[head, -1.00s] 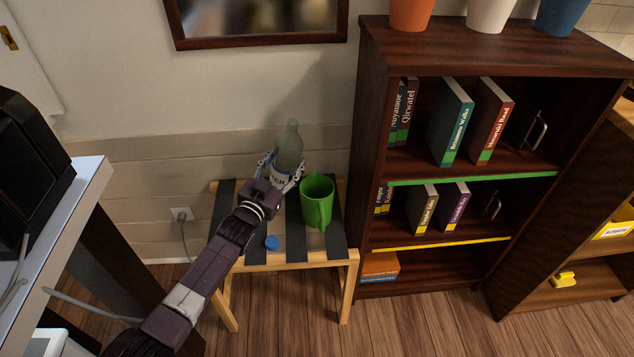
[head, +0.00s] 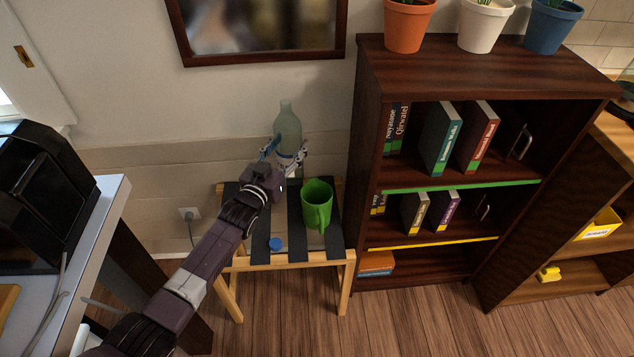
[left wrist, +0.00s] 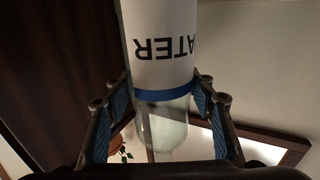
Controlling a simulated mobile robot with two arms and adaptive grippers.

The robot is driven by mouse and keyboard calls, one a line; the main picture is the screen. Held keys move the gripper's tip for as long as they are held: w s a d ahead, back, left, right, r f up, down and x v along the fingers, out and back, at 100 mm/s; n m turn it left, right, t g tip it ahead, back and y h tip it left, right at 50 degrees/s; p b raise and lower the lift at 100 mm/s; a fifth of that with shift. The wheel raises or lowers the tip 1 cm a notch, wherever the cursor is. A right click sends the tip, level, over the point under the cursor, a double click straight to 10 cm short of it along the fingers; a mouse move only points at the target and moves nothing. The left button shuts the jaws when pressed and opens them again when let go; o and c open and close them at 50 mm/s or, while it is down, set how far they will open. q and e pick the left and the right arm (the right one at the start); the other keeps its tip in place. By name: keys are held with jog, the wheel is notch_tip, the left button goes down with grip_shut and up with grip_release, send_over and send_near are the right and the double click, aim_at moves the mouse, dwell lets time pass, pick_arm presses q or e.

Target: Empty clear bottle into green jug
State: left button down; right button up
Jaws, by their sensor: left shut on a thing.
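The clear bottle (head: 288,128) stands upright with its neck up, above the back of the slatted stool in the head view. My left gripper (head: 285,158) is shut around its lower part. The left wrist view shows the bottle (left wrist: 163,50) between the two blue-padded fingers of the gripper (left wrist: 163,105), with a white label reading "WATER" and a blue band. The green jug (head: 317,203) stands upright on the stool, right of and nearer than the bottle. A blue cap (head: 275,244) lies on the stool's front left. My right gripper is not in view.
The stool (head: 290,261) has dark slats and a light wooden frame. A dark bookshelf (head: 365,150) with books and flower pots stands close to its right. A picture frame (head: 260,58) hangs on the wall behind. A white-topped desk (head: 100,210) is at left.

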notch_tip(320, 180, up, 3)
jog(key=p, duration=0.3)
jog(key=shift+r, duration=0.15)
dwell(0.5)
